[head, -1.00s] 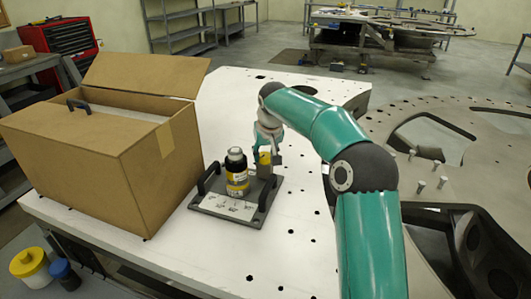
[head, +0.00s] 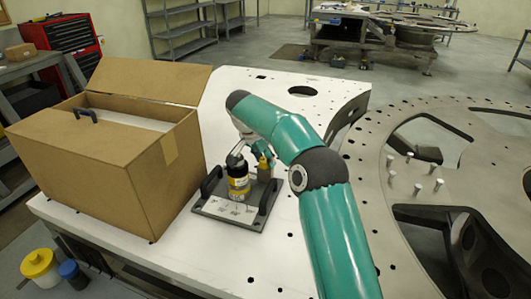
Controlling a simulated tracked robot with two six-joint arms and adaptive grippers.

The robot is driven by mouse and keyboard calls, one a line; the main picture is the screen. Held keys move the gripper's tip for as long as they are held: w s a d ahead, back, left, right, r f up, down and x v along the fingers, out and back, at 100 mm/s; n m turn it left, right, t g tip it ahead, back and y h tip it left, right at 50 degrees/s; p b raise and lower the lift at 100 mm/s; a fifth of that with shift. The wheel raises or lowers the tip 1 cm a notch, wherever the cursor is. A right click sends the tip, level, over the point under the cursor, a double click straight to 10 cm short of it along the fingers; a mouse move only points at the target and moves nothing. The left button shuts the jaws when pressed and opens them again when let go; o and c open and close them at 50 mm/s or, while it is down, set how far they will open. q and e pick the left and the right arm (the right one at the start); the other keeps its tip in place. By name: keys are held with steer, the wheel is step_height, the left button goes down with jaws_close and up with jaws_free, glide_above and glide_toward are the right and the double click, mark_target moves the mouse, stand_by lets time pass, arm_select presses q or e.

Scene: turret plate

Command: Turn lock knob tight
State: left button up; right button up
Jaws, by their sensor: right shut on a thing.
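A black and yellow cylinder (head: 238,184) stands upright on a dark base plate (head: 212,210) with two handles and a white label. Its silver top, which appears to be the lock knob, is mostly hidden by my right gripper (head: 236,160). The right gripper reaches in from the right and is shut at the top of the cylinder, apparently on that knob. The fingers are small and partly hidden, so their exact hold is hard to see. A small block with a yellow part (head: 264,165) stands just right of the cylinder. My left gripper is not in view.
The base plate sits on a white table (head: 205,262) with small holes. An open cardboard box (head: 90,170) stands close on the left. A large grey ring plate (head: 375,190) with upright pins lies to the right. The table front is clear.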

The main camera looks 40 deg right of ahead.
steer(key=m+p, duration=0.2)
steer(key=m+g+p, duration=0.1)
steer(key=shift+w+a+r, duration=0.1)
steer(key=shift+w+r, duration=0.1)
steer(key=shift+r, duration=0.05)
steer(key=shift+f+m+g+p, duration=0.15)
steer(key=shift+m+g+p, duration=0.25)
steer(key=shift+m+p, duration=0.65)
steer(key=o, duration=1.1)
steer(key=shift+f, duration=0.1)
steer(key=shift+o, duration=0.2)
